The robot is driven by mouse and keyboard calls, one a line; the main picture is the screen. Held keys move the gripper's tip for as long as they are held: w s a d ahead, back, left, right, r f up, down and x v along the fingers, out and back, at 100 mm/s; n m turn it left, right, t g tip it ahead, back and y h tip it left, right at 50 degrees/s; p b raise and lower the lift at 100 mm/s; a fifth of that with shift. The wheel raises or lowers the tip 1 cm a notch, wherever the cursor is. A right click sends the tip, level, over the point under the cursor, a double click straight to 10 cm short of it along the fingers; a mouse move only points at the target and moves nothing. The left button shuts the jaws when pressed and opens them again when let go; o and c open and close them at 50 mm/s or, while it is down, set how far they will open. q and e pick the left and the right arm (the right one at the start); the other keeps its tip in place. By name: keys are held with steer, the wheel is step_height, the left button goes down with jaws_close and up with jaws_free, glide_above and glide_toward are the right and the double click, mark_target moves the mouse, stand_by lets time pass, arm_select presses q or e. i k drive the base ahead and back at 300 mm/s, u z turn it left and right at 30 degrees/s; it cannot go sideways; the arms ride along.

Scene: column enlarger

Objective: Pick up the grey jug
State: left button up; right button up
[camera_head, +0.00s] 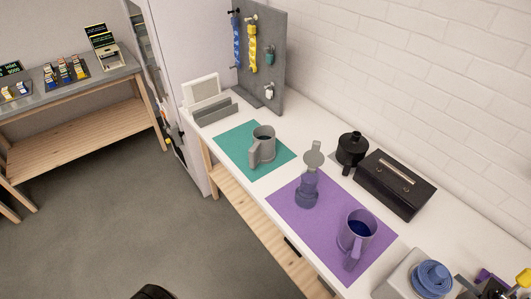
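The grey jug (265,145) stands upright on a teal mat (232,145) on the white counter. Its handle is on the side toward the lower left, facing the counter's front edge. Nothing covers the jug, and its dark inside shows at the top. Neither of my grippers can be made out in the head view. A dark rounded shape cut off at the bottom edge is too little seen to identify.
A purple mat (290,213) holds a purple jug (359,232) and a translucent purple vessel (307,192). A black box (395,182) and black round container (351,148) stand behind. A grey pegboard (270,60) and grey holder (215,111) stand beyond the teal mat.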

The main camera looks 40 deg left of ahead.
mark_target(263, 150)
steer(key=k, duration=0.4)
steer(key=u, duration=2.45)
steer(key=i, duration=1.35)
